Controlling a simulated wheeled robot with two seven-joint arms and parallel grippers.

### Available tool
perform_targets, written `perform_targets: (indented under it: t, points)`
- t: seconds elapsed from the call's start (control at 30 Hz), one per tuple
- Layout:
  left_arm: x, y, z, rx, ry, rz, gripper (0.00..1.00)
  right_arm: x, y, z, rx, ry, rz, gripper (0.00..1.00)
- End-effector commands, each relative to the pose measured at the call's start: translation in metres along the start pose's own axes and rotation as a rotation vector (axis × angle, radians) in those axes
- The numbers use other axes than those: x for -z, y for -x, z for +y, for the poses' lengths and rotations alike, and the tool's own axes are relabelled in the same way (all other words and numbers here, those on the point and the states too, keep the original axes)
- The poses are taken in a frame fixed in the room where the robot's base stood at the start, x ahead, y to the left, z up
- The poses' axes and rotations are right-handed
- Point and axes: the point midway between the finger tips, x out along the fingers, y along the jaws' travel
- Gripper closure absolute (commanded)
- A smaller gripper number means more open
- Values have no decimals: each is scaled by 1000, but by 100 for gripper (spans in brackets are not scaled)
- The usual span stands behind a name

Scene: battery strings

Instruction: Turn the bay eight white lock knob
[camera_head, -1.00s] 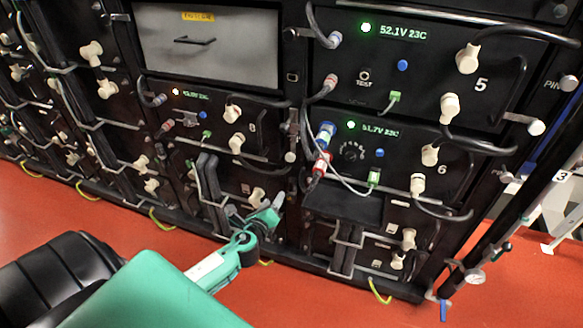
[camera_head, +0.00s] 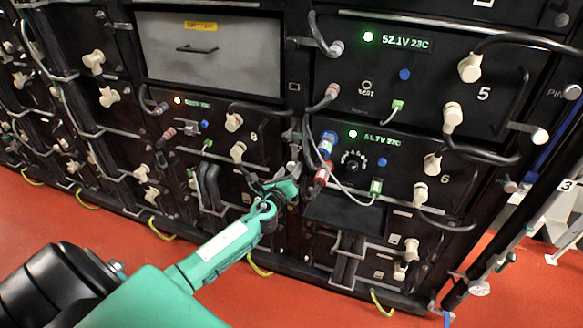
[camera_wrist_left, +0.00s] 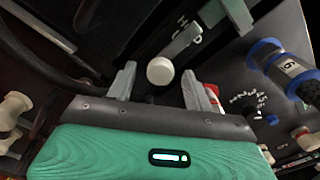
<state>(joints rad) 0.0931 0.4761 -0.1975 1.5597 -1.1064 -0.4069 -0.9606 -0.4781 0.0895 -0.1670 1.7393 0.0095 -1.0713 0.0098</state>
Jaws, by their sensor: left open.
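The bay eight module (camera_head: 215,135), marked 8, sits in the rack under the grey drawer. A small white round knob (camera_head: 291,166) is on the upright strip at its right edge, partly behind my gripper. In the left wrist view a round white knob end (camera_wrist_left: 160,70) lies between the two finger directions, slightly above the tips' midpoint; I take it as the same knob. My left gripper (camera_head: 287,182) is open in front of it, and its fingers also show in the wrist view (camera_wrist_left: 157,85). Contact cannot be told. My right gripper is not in view.
Two cream plugs (camera_head: 235,136) are on bay eight's face. To the right, bay six (camera_head: 400,165) has a blue connector (camera_head: 327,145), a red connector (camera_head: 321,173) and a white cable near my gripper. Black cable loops hang below. The red floor (camera_head: 310,295) in front is clear.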

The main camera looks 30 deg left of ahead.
Motion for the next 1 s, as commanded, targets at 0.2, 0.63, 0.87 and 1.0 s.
perform_targets:
  t: [0.2,0.63,0.87,1.0]
  points:
    - [1,-21,0,1,0,0,48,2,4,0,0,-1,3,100]
    - [1,-26,0,0,0,1,56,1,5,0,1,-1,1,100]
    - [1,-26,0,0,1,1,92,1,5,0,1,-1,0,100]
    - [1,-25,0,0,6,1,92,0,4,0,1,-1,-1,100]
